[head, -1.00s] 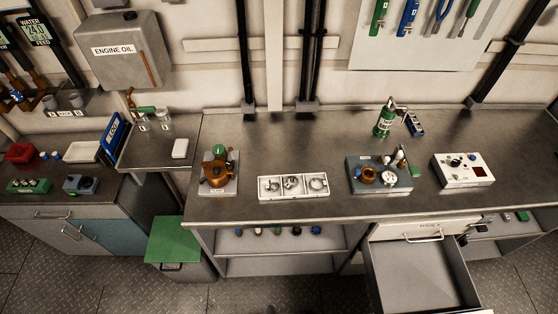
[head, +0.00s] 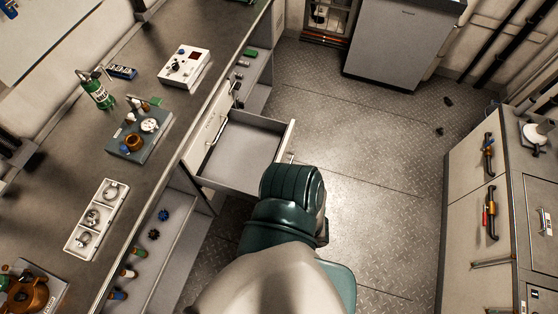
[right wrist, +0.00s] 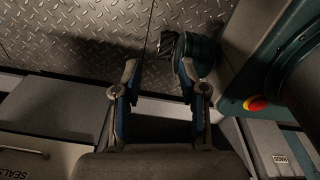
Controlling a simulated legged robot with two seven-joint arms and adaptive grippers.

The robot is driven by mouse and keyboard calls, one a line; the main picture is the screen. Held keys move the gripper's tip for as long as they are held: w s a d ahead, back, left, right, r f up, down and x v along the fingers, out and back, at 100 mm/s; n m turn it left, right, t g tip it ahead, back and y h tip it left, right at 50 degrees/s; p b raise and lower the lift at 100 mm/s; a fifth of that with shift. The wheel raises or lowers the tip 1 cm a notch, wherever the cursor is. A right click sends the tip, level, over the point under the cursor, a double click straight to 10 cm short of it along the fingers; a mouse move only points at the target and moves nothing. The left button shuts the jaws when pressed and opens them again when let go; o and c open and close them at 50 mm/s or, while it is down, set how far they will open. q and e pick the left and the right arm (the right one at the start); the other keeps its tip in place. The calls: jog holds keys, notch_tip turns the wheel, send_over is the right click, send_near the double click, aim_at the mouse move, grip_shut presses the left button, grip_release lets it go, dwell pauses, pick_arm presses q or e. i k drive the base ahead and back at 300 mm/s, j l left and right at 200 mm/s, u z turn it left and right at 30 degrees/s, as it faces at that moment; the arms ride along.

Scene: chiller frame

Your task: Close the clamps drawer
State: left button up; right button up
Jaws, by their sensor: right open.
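A drawer (head: 243,150) under the long bench stands pulled out in the head view. Its grey inside looks empty, and its pale front (head: 286,141) faces right into the aisle. I cannot read a label on it. Above it, a pale drawer front (head: 208,134) with a bar handle is shut. My teal and cream arm reaches up from the bottom of the head view, ending just below and right of the open drawer; no gripper fingers show there. In the right wrist view my right gripper (right wrist: 157,78) is open and empty above the floor. My left gripper is out of view.
The bench top (head: 150,60) holds a white tray of ring clamps (head: 96,219) and other devices. Cabinets (head: 470,180) line the right side. The patterned floor (head: 375,150) between is clear. The right wrist view shows a SEALS-labelled front (right wrist: 25,155) and a RAGS label (right wrist: 281,162).

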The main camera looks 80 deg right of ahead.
aim_at(249, 143)
jog(key=k+l+z, duration=0.1)
jog(key=z, duration=0.4)
jog(key=k+l+z, duration=0.2)
jog(key=z, duration=0.3)
jog(key=k+z, duration=0.1)
jog(key=z, duration=1)
